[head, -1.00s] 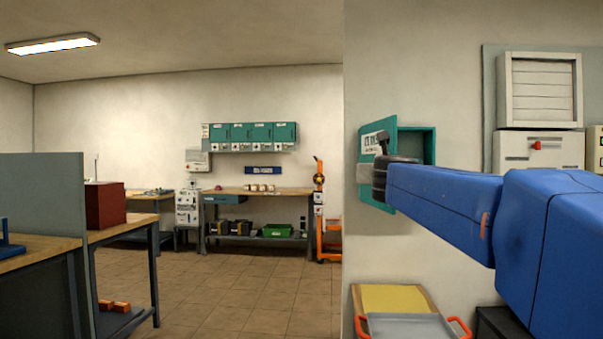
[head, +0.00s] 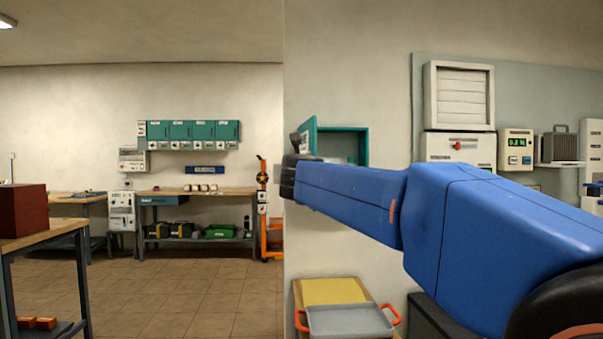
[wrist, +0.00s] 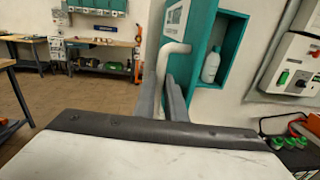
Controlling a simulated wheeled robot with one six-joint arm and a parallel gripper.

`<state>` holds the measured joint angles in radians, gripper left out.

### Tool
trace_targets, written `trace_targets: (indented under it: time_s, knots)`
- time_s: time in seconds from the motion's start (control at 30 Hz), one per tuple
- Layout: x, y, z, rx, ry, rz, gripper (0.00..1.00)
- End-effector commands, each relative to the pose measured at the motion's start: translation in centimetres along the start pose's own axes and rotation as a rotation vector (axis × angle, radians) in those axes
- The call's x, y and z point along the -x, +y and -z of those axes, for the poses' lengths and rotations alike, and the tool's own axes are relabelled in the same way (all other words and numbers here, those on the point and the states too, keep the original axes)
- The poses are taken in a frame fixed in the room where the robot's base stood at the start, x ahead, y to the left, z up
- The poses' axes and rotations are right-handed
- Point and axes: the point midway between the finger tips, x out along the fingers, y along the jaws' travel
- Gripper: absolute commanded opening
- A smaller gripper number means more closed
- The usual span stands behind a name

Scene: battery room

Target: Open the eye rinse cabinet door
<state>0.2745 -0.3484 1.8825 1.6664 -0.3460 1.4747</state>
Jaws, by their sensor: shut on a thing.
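The teal eye rinse cabinet (head: 366,146) is on the wall, and its door (head: 312,131) stands swung out at the left side. The wrist view shows the door (wrist: 197,38) close up, with a pale bar handle (wrist: 162,62). My gripper (wrist: 166,92) is shut on that handle, with grey fingers on either side of its lower end. A white bottle (wrist: 211,66) stands inside the open cabinet (wrist: 232,48). In the head view my arm hides the lower part of the door and cabinet, and the fingertips cannot be made out.
A table with a yellow sheet (head: 330,290) and a grey tray with orange handles (head: 350,320) stands below the cabinet. Wall boxes (head: 457,148) are to the right. A workbench (head: 195,193) is at the far wall. The tiled floor (head: 180,285) at left is open.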

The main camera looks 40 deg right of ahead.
Motion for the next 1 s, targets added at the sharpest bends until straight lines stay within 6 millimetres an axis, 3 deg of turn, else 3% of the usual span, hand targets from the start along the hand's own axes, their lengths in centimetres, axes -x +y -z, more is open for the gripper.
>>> trace_targets:
  time_s: [0.03, 0.4, 0.43, 0.5, 0.83, 1.0]
  knots:
    - [-0.2, 0.1, 0.7, 0.002, 0.011, 0.0, 0.0]
    - [-0.2, 0.1, 0.7, 0.001, 0.011, 0.0, 0.0]
    - [-0.2, 0.1, 0.7, 0.001, 0.011, 0.0, 0.15]
    - [-0.2, 0.1, 0.7, 0.001, 0.01, 0.0, 0.3]
    - [0.1, 0.1, 0.3, 0.0, 0.004, -0.001, 0.3]
    - [1.6, 0.1, 0.2, -0.001, 0.002, -0.002, 0.3]
